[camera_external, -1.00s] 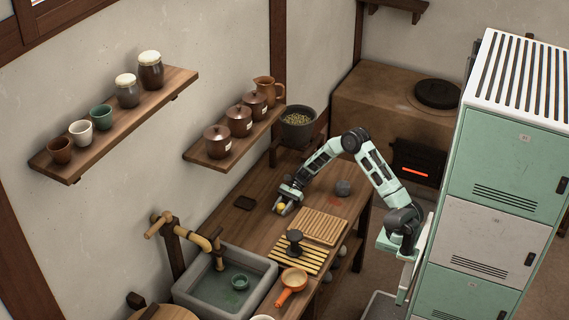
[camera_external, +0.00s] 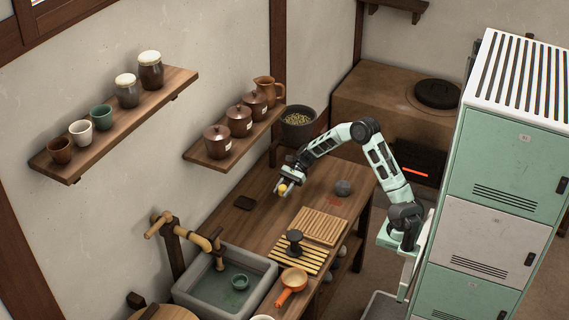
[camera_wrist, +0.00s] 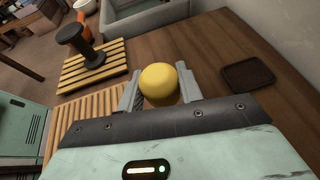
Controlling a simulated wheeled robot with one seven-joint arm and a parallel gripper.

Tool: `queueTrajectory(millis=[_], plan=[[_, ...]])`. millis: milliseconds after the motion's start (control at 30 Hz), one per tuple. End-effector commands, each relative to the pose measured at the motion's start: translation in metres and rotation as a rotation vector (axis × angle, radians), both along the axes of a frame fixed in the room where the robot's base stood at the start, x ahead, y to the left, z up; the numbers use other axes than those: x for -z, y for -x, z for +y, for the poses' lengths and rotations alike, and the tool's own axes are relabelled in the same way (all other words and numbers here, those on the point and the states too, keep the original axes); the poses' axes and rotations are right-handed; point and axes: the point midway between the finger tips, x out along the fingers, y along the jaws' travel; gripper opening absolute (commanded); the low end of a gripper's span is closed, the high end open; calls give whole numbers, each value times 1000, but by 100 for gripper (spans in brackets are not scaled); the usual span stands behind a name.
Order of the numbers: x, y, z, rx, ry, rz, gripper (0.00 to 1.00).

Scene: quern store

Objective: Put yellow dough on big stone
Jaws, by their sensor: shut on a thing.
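The yellow dough (camera_external: 282,190) is a small round ball held between the fingers of my gripper (camera_external: 285,188), above the wooden counter. In the wrist view the yellow dough (camera_wrist: 159,84) sits between the two grey fingertips. A grey stone (camera_external: 343,187) rests on the counter to the right of my gripper, near the far right end. The stone is not in the wrist view.
A slatted wooden board (camera_external: 319,225) and a slatted rack (camera_external: 311,262) bearing a dark press (camera_external: 295,243) lie nearer the sink (camera_external: 184,291). A dark square tray (camera_external: 245,203) lies by the wall. A dark grain pot (camera_external: 298,128) stands behind. Counter between gripper and stone looks clear.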

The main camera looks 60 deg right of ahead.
Motion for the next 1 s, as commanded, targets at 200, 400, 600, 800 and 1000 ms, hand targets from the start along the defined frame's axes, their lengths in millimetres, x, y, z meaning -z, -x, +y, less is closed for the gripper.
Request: queueTrajectory(millis=[200, 400, 600, 800, 1000], plan=[[-19, 32, -76, 114, 10, 3, 12], [-41, 94, -157, 267, 11, 5, 12], [-59, 156, -209, 406, 6, 2, 12], [-66, 190, -228, 480, 0, 1, 12], [-40, 197, -230, 493, -5, 1, 12]])
